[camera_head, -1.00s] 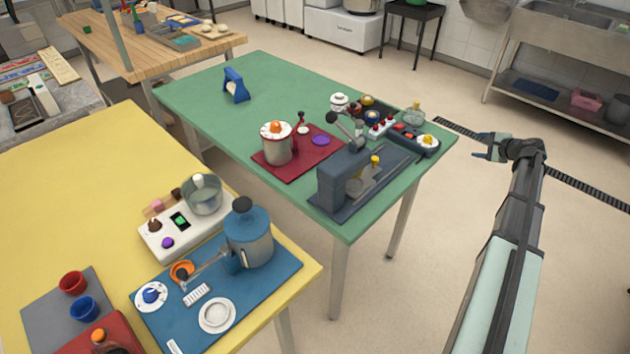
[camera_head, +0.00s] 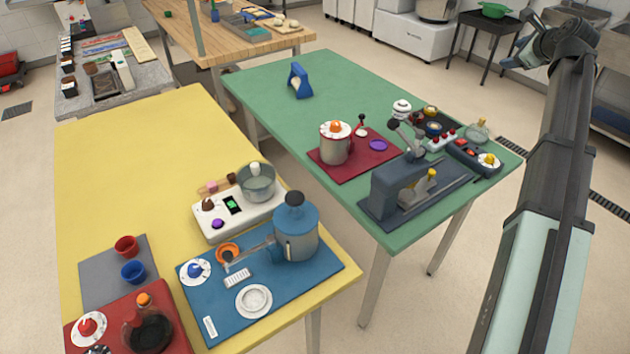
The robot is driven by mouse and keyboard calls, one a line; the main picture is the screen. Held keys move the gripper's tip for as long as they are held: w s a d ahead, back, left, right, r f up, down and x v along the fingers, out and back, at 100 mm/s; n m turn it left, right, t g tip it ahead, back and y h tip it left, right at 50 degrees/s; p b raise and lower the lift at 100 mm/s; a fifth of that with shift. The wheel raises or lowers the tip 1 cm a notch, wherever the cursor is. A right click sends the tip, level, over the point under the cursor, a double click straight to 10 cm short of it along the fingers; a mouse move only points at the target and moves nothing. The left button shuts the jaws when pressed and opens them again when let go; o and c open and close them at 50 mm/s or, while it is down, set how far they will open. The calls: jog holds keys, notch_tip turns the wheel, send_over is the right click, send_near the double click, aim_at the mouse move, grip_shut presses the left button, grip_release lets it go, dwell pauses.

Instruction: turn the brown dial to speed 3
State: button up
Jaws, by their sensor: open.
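The brown dial (camera_head: 208,204) is a small knob on the white appliance base (camera_head: 236,219), on the yellow table. It sits left of a green-lit display (camera_head: 232,205) and above a purple knob (camera_head: 217,224). The base carries a clear pot-like bowl (camera_head: 257,184) at its right end. The dial's speed marks are too small to read. My gripper (camera_head: 510,62) is open and empty at the upper right, beyond the green table and far from the dial.
A blue mat (camera_head: 297,291) with a blue-grey jug-like machine (camera_head: 295,230) lies in front of the base. Red and blue cups (camera_head: 133,271) stand on a grey mat to the left. The yellow table (camera_head: 120,180) is clear behind. The green table (camera_head: 270,90) holds several appliances.

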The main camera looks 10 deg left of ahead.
jog(key=s+a+f+n+g+y, duration=0.1)
jog(key=s+a+f+n+g, duration=0.15)
jog(key=a+n, duration=0.95)
jog(key=s+a+f+n+g, duration=0.2)
jog(key=s+a+f+n, duration=0.15)
jog(key=a, duration=1.55)
jog(key=s+a+f+n+g+y, duration=0.1)
jog(key=s+a+f+n+g, duration=0.2)
jog(key=a+n, duration=0.95)
jog(key=n+g+h, duration=0.4)
jog(key=n, duration=1.8)
send_near(206, 202)
notch_tip(206, 202, down, 9)
jog(key=shift+w+a+r, duration=0.1)
jog(key=shift+r, duration=0.1)
